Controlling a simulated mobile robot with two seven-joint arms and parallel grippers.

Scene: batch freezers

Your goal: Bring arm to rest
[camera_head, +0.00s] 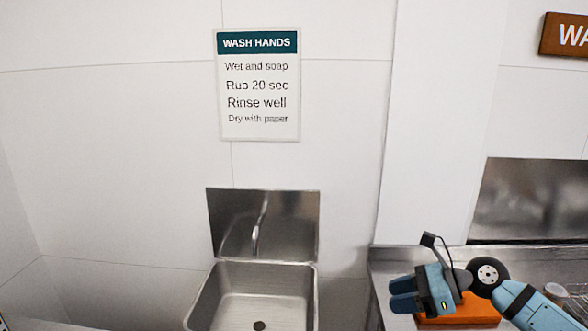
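My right gripper (403,294) shows at the lower right, at the end of my blue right arm (535,308). Its two dark blue fingers point left and lie close together in the picture. I cannot tell whether they are open or shut, and I see nothing between them. An orange slab-like thing (460,317) lies behind and below the gripper on the steel counter (400,262); I cannot tell how far apart they are. My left gripper is not in view.
A steel hand-wash sink (200,300) with a tap (260,225) stands in the lower middle. A small round container (555,291) is right of my arm. A white pillar (430,130) rises behind the counter. A hand-washing sign (258,85) hangs above the sink.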

